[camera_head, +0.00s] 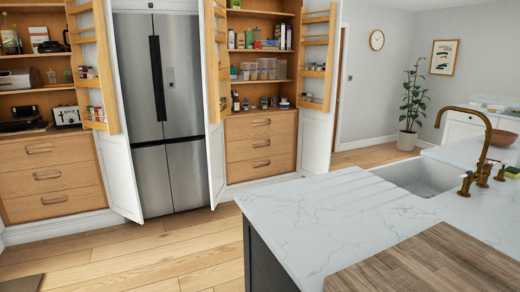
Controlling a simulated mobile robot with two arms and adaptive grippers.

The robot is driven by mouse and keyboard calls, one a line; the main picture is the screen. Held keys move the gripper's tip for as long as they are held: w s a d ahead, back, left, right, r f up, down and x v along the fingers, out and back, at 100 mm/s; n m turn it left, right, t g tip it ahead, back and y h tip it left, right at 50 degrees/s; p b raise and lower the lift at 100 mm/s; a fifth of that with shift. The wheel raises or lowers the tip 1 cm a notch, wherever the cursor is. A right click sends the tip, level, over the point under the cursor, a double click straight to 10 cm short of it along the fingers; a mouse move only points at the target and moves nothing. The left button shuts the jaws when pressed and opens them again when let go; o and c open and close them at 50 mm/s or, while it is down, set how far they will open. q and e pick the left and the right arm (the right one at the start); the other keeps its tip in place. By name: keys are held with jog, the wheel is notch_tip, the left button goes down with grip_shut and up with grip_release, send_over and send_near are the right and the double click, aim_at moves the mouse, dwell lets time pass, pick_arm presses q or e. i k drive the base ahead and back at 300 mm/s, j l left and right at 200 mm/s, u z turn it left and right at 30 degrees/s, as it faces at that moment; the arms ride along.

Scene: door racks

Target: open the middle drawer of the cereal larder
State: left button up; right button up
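Two wooden larders flank the fridge, and I cannot tell by label which is the cereal one. The right larder (230,52) holds clear storage tubs (263,70), jars and packets on its shelves. Below are three stacked drawers, all shut; its middle drawer (240,149) has a bronze bar handle (261,143). The left larder (42,60) holds a toaster (66,116) and other appliances; its middle drawer (20,183) is also shut, with a similar handle (47,174). Both larders' tall doors stand open. Neither of my grippers is in view.
A steel fridge (178,95) stands between the larders. A marble-topped island (320,215) with a sink (425,176), brass tap (480,150) and wooden board (430,265) fills the right foreground. Wooden floor (150,255) is clear before the cabinets. Open larder doors (317,142) jut outward.

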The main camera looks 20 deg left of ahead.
aim_at(242, 151)
jog(key=i+j+u, duration=0.15)
jog(key=j, duration=0.25)
jog(key=i+j+u, duration=0.2)
jog(key=j, duration=0.15)
jog(key=i+j+u, duration=0.35)
jog(key=i+j, duration=0.2)
jog(key=i+j+u, duration=0.25)
jog(key=i, duration=0.4)
jog(key=i+j+u, duration=0.2)
jog(key=i, duration=0.35)
jog(key=i+j+u, duration=0.1)
jog(key=i+u, duration=0.15)
jog(key=i, duration=0.3)
jog(key=i+l+z, duration=0.2)
jog(key=i+z, duration=0.7)
jog(key=i+j+z, duration=0.15)
jog(key=i+z, duration=0.3)
jog(key=i+j+z, duration=0.4)
jog(key=i+l+z, duration=0.35)
jog(key=i, duration=0.5)
jog(key=i+z, duration=0.4)
jog(key=i, duration=0.45)
